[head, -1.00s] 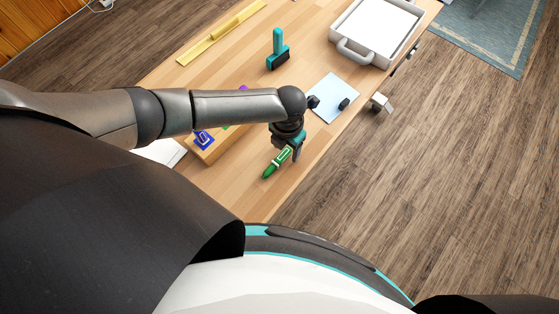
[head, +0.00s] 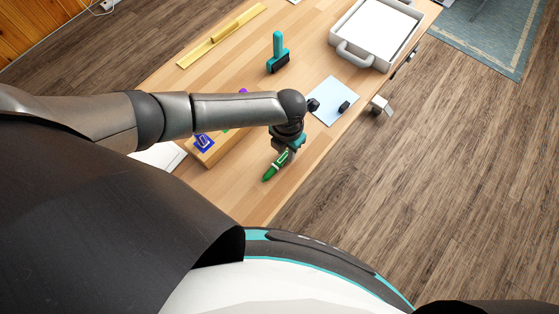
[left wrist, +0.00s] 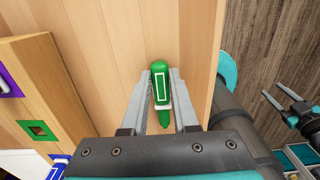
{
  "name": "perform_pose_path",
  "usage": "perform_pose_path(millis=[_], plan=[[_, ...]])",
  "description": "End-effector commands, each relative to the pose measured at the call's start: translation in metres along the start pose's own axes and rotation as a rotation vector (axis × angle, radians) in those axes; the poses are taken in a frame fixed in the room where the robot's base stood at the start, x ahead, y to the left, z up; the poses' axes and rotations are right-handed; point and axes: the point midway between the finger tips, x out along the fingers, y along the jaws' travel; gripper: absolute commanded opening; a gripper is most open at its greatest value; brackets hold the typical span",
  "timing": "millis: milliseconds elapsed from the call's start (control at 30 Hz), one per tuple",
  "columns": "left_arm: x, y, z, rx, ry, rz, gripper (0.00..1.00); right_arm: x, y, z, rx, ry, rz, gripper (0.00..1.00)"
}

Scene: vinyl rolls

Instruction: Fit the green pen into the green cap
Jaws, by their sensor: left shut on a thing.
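My left gripper (head: 285,152) is shut on the green pen (head: 272,171), above the bare near part of the table. In the left wrist view, the green pen (left wrist: 161,72) lies between the two fingers (left wrist: 160,100); it has a white rectangle outline and a pale band. The green cap (left wrist: 38,130) shows as a green square in the wooden block, left of the gripper and apart from the pen. In the head view, only a sliver of green shows beside my arm. My right gripper (left wrist: 292,106) appears at the right edge of the left wrist view, fingers apart, seemingly empty.
The wooden block (head: 212,150) also holds a blue piece (head: 204,142) and a purple one (head: 243,91). The table's right edge is close to the gripper.

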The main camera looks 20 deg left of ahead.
Motion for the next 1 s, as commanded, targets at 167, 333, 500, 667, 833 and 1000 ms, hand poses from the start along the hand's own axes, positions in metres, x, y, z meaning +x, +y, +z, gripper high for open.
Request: perform_pose_path(millis=[167, 333, 500, 667, 833, 1000], plan=[[0.0, 0.0, 0.0, 0.0, 0.0, 0.0, 0.0, 0.0, 0.0, 0.0, 0.0, 0.0, 0.0, 0.5], [0.0, 0.0, 0.0, 0.0, 0.0, 0.0, 0.0, 0.0, 0.0, 0.001, 0.0, 0.0, 0.0, 0.5], [-0.002, 0.0, 0.0, 0.0, 0.0, 0.0, 0.0, -0.002, 0.0, 0.0, 0.0, 0.0, 0.0, 0.5], [-0.009, 0.0, 0.0, 0.0, 0.0, 0.0, 0.0, -0.009, 0.0, 0.0, 0.0, 0.0, 0.0, 0.5], [-0.018, 0.0, 0.0, 0.0, 0.0, 0.0, 0.0, -0.017, 0.001, -0.001, 0.0, 0.0, 0.0, 0.5], [-0.026, 0.0, 0.0, 0.0, 0.0, 0.0, 0.0, -0.025, 0.001, -0.002, 0.0, 0.0, 0.001, 0.5]])
